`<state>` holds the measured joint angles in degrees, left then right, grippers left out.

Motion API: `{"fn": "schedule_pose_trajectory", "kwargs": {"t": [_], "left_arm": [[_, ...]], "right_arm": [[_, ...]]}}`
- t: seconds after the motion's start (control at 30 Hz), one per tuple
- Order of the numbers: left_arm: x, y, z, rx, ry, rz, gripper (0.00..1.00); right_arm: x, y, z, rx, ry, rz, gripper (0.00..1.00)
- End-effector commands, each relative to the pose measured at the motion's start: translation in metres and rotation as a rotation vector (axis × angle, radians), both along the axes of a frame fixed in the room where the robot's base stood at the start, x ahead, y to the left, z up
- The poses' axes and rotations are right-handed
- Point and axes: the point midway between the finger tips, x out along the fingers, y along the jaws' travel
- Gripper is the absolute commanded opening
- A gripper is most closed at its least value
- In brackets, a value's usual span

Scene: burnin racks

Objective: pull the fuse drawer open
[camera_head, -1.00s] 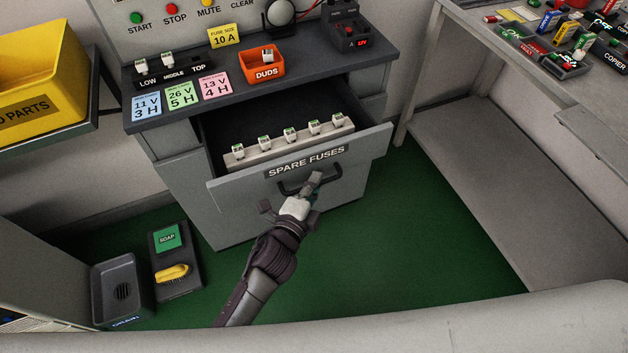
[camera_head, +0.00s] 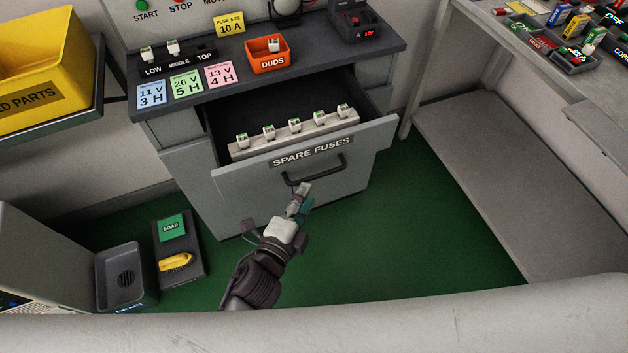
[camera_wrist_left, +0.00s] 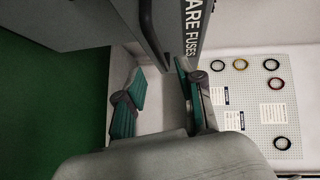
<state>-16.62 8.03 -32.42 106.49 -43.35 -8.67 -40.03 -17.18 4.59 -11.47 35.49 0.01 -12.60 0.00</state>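The grey fuse drawer (camera_head: 230,187), labelled SPARE FUSES, stands well out of its cabinet. Several small fuses (camera_head: 295,126) stand in a row on a pale rack inside it. Its dark bar handle (camera_head: 314,170) is on the front, below the label. My left gripper (camera_head: 303,192) is just in front of and below the handle, seemingly apart from it. In the left wrist view, its green-padded fingers (camera_wrist_left: 160,69) are spread with nothing between them, and the drawer front (camera_wrist_left: 90,22) is above them. My right gripper is in neither view.
The counter (camera_head: 330,62) above the drawer holds an orange DUDS box (camera_head: 268,55) and coloured note cards. A yellow bin (camera_head: 35,70) is at the left. A soap tray (camera_head: 191,246) lies on the green floor. Open floor (camera_head: 420,240) lies right of the drawer.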

Motion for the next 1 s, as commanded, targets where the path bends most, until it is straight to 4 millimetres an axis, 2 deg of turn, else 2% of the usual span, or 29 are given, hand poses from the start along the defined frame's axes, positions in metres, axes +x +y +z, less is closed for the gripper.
{"fn": "schedule_pose_trajectory", "kwargs": {"t": [0.1, 0.3, 0.9, 1.0], "left_arm": [[-0.020, 0.010, 0.003, 0.000, 0.002, -0.001, 0.37], [-0.035, 0.018, 0.005, 0.000, 0.000, 0.000, 0.37], [-0.037, 0.019, 0.006, 0.000, 0.001, 0.000, 0.37], [-0.036, 0.022, -0.006, -0.007, 0.033, 0.008, 0.37]], "right_arm": [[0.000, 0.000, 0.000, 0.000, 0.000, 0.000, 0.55], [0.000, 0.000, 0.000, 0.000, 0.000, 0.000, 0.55], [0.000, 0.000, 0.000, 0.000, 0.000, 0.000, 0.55], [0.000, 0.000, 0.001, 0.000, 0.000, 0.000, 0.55]]}}
